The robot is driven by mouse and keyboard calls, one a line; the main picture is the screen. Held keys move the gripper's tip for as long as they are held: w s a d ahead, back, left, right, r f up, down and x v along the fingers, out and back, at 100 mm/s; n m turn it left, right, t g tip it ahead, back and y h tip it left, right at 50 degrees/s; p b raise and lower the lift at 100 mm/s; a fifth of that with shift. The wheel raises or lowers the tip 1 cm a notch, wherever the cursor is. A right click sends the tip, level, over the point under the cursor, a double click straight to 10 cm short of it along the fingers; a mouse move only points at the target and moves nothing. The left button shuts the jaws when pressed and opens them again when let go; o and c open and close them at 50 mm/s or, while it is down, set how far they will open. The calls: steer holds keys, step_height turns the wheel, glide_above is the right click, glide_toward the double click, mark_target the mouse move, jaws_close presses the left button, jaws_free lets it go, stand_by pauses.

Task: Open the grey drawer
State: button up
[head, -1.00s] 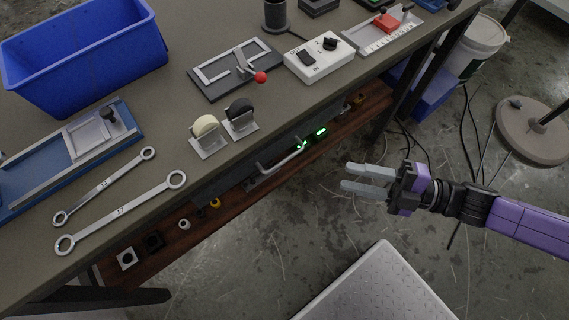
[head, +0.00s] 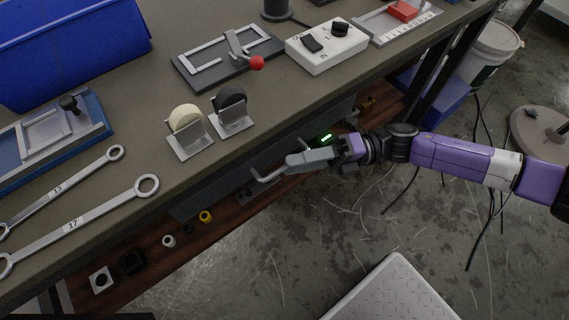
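The grey drawer (head: 205,197) is under the bench top, its dark front facing the floor side. Its light bar handle (head: 266,177) sticks out from the front, and its left end shows. My gripper (head: 295,161) is at the right part of the handle, with its grey fingers pointing left along it. The fingers overlap in this view and cover the rest of the handle. I cannot tell whether they touch or grip it. I see no clear gap between drawer front and bench.
A wooden lower shelf (head: 150,262) with several small parts runs below the drawer. A white textured platform (head: 390,295) lies below. The floor between is mostly clear.

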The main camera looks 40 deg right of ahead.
steer(key=shift+x, duration=1.45)
steer(key=shift+c, duration=0.4)
jaws_close()
steer(key=shift+f, duration=0.1)
